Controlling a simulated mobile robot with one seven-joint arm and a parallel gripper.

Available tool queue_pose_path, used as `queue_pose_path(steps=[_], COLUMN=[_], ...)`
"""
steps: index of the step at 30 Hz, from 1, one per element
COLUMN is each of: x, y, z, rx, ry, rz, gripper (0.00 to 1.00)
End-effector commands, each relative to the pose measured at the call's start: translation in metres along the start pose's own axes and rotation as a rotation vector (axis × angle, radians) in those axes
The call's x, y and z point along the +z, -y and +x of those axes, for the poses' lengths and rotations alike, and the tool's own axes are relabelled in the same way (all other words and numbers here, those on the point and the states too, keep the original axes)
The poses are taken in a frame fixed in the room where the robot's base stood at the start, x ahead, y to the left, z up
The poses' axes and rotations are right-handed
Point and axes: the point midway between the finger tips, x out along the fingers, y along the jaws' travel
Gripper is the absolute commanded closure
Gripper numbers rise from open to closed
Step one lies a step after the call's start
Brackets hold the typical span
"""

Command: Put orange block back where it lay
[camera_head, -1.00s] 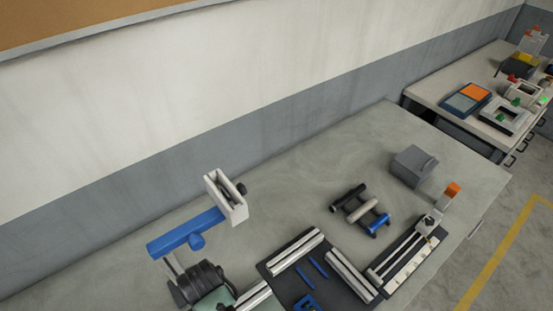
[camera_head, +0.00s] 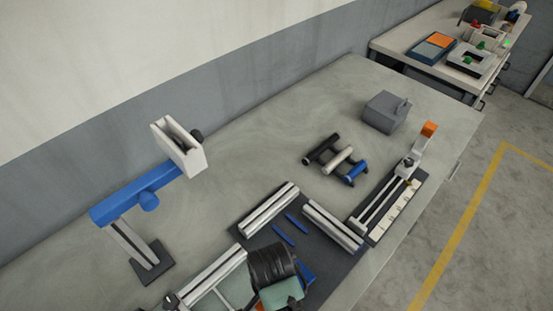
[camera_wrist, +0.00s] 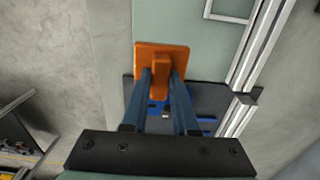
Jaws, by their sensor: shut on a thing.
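The orange block (camera_wrist: 150,58) is a flat orange plate with a small raised grip, seen in the wrist view. My gripper (camera_wrist: 161,72) has two blue fingers shut on this grip and holds the block. Below it lies the dark mat (camera_wrist: 208,97) with a blue piece (camera_wrist: 207,119) on it; how high the block is above it I cannot tell.
On the bench, the mat (camera_head: 325,265) carries silver rails (camera_head: 332,226) and blue sticks (camera_head: 283,233). A blue-armed stand (camera_head: 135,197) is left, rollers (camera_head: 338,161) and a grey box (camera_head: 381,113) behind, a splicer with an orange tip (camera_head: 428,129) right.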

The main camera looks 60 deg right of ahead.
Motion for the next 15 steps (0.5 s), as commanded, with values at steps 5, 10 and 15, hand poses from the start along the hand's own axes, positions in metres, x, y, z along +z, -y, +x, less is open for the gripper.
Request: queue_pose_path(steps=[5,10,15], x=[0.001,0.001,0.001], y=[0.0,0.0,0.001], z=[0.026,0.043,0.067], rx=[0.0,0.002,0.001], ry=[0.001,0.001,0.001], rz=[0.0,0.0,0.001], gripper=[1.0,1.0,1.0])
